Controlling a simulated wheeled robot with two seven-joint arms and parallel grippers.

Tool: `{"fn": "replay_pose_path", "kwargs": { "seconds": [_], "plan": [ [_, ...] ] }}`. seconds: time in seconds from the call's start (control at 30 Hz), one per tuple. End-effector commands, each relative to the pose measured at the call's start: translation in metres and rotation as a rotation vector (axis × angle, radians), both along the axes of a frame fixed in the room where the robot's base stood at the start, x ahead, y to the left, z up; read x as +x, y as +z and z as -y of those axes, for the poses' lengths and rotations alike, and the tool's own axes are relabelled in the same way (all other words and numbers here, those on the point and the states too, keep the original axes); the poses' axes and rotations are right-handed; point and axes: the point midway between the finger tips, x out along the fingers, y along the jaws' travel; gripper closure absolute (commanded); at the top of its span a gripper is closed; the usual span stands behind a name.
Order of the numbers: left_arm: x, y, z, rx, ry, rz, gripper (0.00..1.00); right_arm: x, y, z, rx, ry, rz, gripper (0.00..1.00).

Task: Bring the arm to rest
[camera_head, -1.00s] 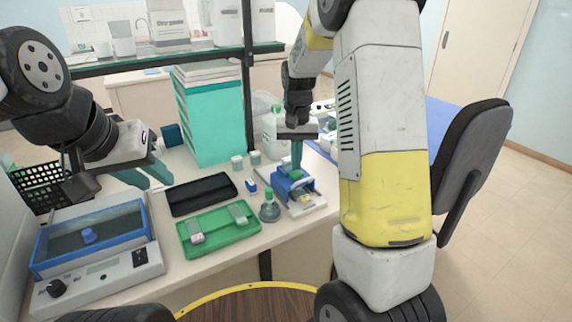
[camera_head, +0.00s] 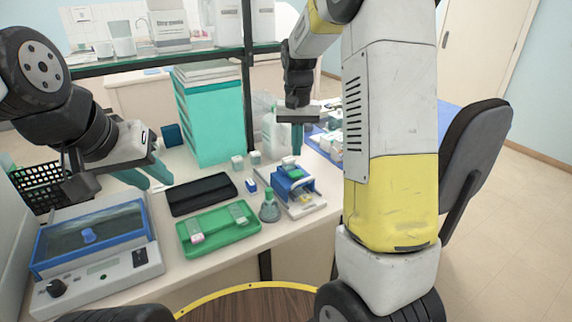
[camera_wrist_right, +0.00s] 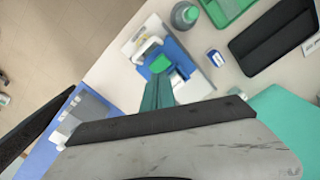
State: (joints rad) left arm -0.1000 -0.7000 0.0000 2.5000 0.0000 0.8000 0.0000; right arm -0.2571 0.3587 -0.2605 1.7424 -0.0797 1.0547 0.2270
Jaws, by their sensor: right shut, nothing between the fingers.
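My right gripper (camera_head: 297,151) is shut and empty, with its teal fingers pointing down. It hangs above and just behind the small blue and white device (camera_head: 305,203) on the bench. In the right wrist view the shut fingers (camera_wrist_right: 158,82) overlap the view of that device (camera_wrist_right: 192,92), which has a green part on top. My left gripper (camera_head: 145,179) is on the left, with its two teal fingers apart and nothing visible between them. It hangs above the bench, behind the blue-framed bath (camera_head: 140,222).
A green tray (camera_head: 222,246) holding slide boxes, a black case (camera_head: 202,194) and a grey bottle with a green cap (camera_head: 270,208) stand between the arms. A tall teal stack (camera_head: 210,125) stands behind. A shelf post (camera_head: 248,80) and a chair (camera_head: 480,160) are near the right arm.

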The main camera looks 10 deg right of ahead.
Motion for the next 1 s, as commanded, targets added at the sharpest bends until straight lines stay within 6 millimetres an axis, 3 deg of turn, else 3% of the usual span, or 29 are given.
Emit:
{"fn": "replay_pose_path", "kwargs": {
  "seconds": [0.27,0.43,0.7,0.83,1.0],
  "plan": [
    [0.000,0.000,0.000,0.000,0.000,0.000,0.69,-0.001,0.001,0.000,0.002,0.000,0.001,1.00],
    [0.000,0.000,0.000,0.000,0.000,0.000,0.69,-0.019,0.023,0.001,0.036,0.013,0.048,1.00],
    [0.000,0.000,0.000,0.000,0.000,0.000,0.69,-0.103,0.085,-0.005,0.135,0.086,0.237,1.00],
    [0.000,0.000,0.000,0.000,0.000,0.000,0.69,-0.148,0.102,-0.010,0.155,0.130,0.338,1.00],
    [0.000,0.000,0.000,0.000,0.000,0.000,0.69,-0.202,0.110,-0.016,0.156,0.181,0.459,1.00]
  ]
}}
